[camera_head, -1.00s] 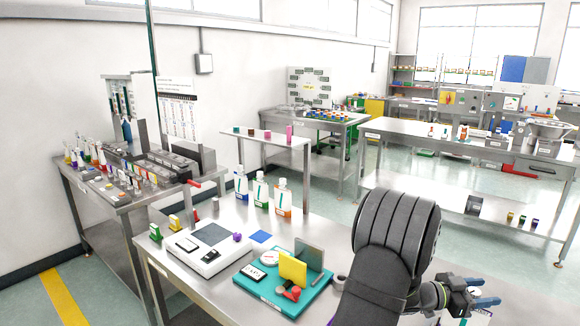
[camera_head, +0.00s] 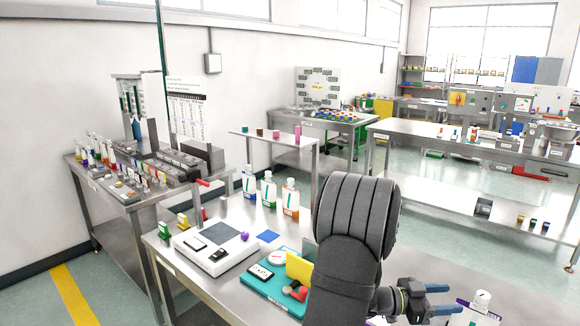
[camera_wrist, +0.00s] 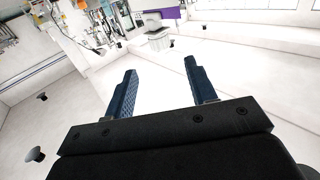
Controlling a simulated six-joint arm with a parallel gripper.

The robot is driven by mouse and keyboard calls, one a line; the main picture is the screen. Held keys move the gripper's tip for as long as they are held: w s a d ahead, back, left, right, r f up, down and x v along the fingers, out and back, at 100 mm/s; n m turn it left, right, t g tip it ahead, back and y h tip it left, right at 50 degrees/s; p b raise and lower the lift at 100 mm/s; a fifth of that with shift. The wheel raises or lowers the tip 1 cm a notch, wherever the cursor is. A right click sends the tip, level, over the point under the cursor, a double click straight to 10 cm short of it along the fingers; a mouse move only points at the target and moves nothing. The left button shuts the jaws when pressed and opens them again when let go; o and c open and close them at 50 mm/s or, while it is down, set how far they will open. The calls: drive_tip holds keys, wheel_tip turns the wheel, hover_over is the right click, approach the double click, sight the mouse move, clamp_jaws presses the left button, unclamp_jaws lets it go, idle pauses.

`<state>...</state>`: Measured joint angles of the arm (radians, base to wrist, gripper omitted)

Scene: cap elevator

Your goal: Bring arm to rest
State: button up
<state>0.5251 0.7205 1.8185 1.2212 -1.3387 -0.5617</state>
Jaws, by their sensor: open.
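My gripper (camera_head: 444,299) is at the lower right of the head view, at the end of my dark arm, pointing right over the steel table (camera_head: 222,288). Its two blue fingers are spread apart. In the wrist view my gripper (camera_wrist: 162,88) shows both fingers apart with nothing between them. A white bottle with a dark-bordered label (camera_head: 477,308) stands just right of the fingertips in the head view, apart from them as far as I can tell. My arm hides part of the table and the right side of the teal tray (camera_head: 273,290).
The teal tray holds a yellow plate (camera_head: 299,268) and small parts. A white device (camera_head: 212,246) stands left of it. Several bottles (camera_head: 269,190) stand at the table's back edge. A raised steel shelf (camera_head: 272,135) is behind them. A side bench (camera_head: 125,190) is at the left.

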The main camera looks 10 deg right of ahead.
sight(487, 294)
drive_tip(key=a, duration=0.5)
drive_tip(key=d, duration=0.5)
drive_tip(key=s+d, duration=0.1)
drive_tip(key=d, duration=1)
drive_tip(key=shift+s+d, duration=0.2)
drive_tip(key=shift+d, duration=0.6)
drive_tip(key=shift+w+a+n+t+y, duration=0.15)
drive_tip(key=shift+n+t, duration=0.9)
drive_tip(key=shift+t, duration=0.55)
drive_tip(key=shift+w+d+n+t+y, duration=0.15)
drive_tip(key=shift+n+t, duration=0.9)
drive_tip(key=shift+t, duration=0.55)
drive_tip(key=shift+a+t, duration=0.3)
drive_tip(key=shift+a, duration=0.15)
drive_tip(key=v, duration=1.6)
drive_tip(key=shift+a, duration=0.4)
drive_tip(key=shift+s+r, duration=0.1)
